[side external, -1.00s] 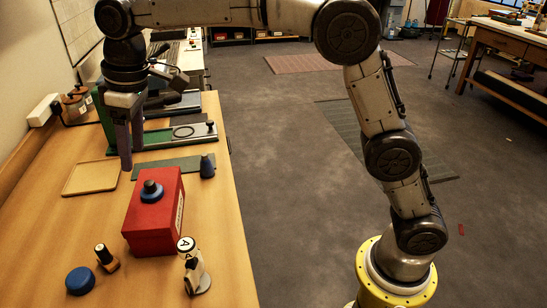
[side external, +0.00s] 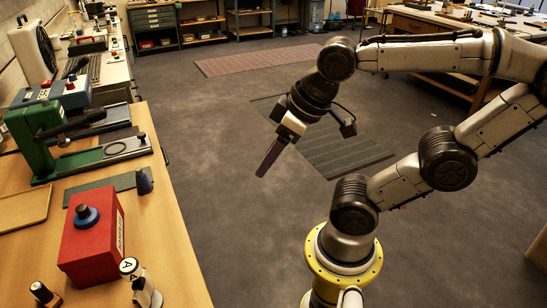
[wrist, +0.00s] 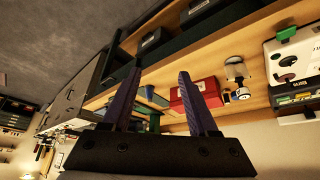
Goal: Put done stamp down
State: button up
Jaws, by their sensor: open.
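My gripper (side external: 262,172) is over the floor, right of the table and clear of it. In the wrist view my gripper (wrist: 160,74) has its two fingers spread with nothing held between them. No label shows which piece is the done stamp. A blue and black knobbed piece (side external: 87,216) sits on top of the red box (side external: 97,250). A small dark blue piece (side external: 145,181) stands at the end of the dark green mat (side external: 105,187). A white-topped piece marked A (side external: 133,270) stands in front of the red box. The red box also shows in the wrist view (wrist: 199,95).
A dark-handled piece (side external: 42,293) stands at the table's front left. The floor beyond is open.

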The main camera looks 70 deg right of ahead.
jog(key=shift+s+d+f, duration=0.1)
jog(key=shift+s+f, duration=0.25)
jog(key=shift+s, duration=0.05)
